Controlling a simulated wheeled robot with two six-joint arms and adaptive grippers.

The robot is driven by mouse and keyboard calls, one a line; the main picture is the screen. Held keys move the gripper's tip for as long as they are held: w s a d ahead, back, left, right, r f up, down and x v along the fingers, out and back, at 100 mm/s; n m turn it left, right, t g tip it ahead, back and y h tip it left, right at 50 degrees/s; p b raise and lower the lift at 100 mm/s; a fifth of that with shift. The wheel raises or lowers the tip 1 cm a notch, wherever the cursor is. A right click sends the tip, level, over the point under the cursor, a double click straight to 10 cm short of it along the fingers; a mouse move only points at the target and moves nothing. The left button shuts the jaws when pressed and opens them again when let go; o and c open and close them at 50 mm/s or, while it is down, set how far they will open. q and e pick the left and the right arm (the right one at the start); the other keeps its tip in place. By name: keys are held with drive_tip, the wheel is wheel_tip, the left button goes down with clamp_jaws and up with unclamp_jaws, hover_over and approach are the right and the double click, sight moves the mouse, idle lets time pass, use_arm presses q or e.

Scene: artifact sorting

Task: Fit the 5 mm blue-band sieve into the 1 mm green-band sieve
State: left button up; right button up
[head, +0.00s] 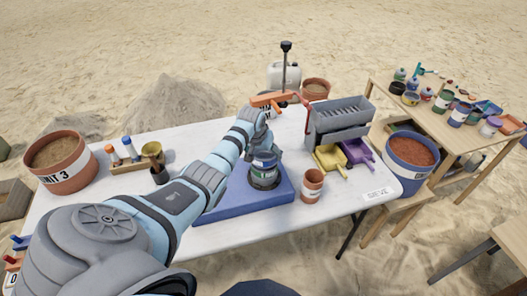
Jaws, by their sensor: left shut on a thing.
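My left gripper (264,146) is over the blue mat in the middle of the white table. It is shut on the 5 mm blue-band sieve (264,160), gripping it from above. The 1 mm green-band sieve (264,178) stands on the blue mat (222,208) directly below. The blue-band sieve is at the mouth of the green-band one, and the two overlap in this view. I cannot tell how deep it sits. My right gripper is out of view.
A terracotta cup (312,188) stands close to the right of the sieves. A grey slotted box (340,118) with yellow (328,160) and purple (356,151) scoops is further right. An orange tool (272,99) shows behind my gripper. The white table (270,235) is clear in front.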

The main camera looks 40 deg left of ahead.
use_arm(q)
drive_tip(key=shift+f+b, duration=0.65)
drive_tip(key=shift+f, duration=0.3)
drive_tip(key=o, duration=1.1)
drive_tip(key=shift+r, duration=0.2)
drive_tip(key=v, duration=1.1)
drive_tip(key=shift+s+d+r, duration=0.1)
drive_tip(key=shift+s+r, duration=0.05)
drive_tip(key=shift+r, duration=0.2)
drive_tip(key=shift+f, duration=0.1)
